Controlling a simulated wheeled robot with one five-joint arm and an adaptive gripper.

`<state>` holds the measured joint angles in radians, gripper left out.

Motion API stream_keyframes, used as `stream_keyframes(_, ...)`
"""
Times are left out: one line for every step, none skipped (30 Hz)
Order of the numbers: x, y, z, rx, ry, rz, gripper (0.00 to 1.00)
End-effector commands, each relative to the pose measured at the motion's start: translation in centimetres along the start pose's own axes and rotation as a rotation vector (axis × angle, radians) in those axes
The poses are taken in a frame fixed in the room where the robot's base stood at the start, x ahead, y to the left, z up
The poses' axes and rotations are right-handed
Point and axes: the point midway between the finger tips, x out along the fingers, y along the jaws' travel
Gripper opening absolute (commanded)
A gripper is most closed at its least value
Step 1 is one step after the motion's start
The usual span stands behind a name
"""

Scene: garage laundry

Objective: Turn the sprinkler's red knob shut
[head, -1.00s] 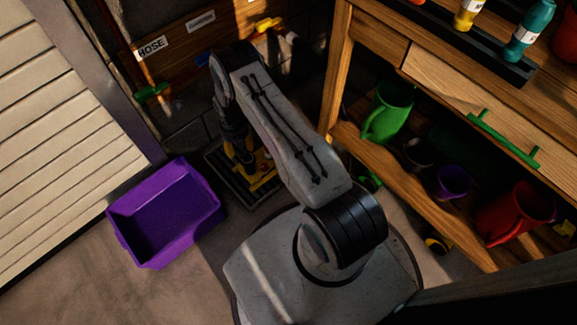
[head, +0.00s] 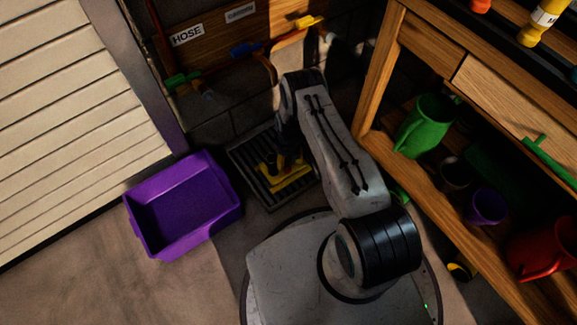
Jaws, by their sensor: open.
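I cannot make out a red knob on the pipework in the head view. A board on the back wall carries a HOSE label (head: 187,36) and a second label (head: 241,12) too small to read surely. Along the pipe below are a green handle (head: 182,81), a blue handle (head: 247,49) and a yellow handle (head: 309,22).
A yellow piece (head: 290,181) shows at the floor grate (head: 250,167). A purple crate (head: 150,245) stands on the floor at left, by the slatted door (head: 70,120). A wooden workbench (head: 380,75) at right holds a green jug (head: 427,125), a purple cup (head: 487,206) and a red jug (head: 545,250).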

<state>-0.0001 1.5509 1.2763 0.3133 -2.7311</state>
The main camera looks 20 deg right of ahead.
Motion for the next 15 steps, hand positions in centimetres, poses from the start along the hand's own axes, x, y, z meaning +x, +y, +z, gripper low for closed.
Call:
stream_keyframes(0.6, 0.0, -0.1, 0.0, 0.001, -0.001, 0.53)
stream_keyframes(0.9, 0.0, -0.1, 0.0, 0.001, -0.001, 0.53)
stream_keyframes(1.3, 0.0, -0.1, 0.0, 0.002, -0.001, 0.53)
stream_keyframes(1.7, -0.1, -0.1, 0.0, 0.002, -0.001, 0.53)
stream_keyframes(2.1, -0.1, -0.1, 0.0, 0.003, -0.001, 0.53)
stream_keyframes(2.7, -0.1, -0.1, 0.0, 0.002, -0.001, 0.53)
stream_keyframes(3.1, -0.1, -0.1, 0.0, 0.002, -0.001, 0.53)
stream_keyframes(3.5, -0.1, -0.1, 0.0, 0.002, -0.001, 0.53)
stream_keyframes(4.0, -0.1, -0.1, 0.0, 0.003, -0.001, 0.53)
stream_keyframes(4.3, -0.1, -0.1, 0.0, 0.002, -0.001, 0.53)
stream_keyframes(4.7, 0.0, -0.1, 0.0, 0.001, -0.001, 0.53)
stream_keyframes(5.1, -0.1, -0.1, 0.0, 0.002, -0.001, 0.53)
stream_keyframes(5.4, -0.1, -0.1, 0.0, 0.002, -0.001, 0.53)
stream_keyframes(5.7, -0.1, -0.1, 0.0, 0.002, -0.001, 0.53)
stream_keyframes(6.0, 0.0, -0.1, 0.0, 0.001, -0.001, 0.53)
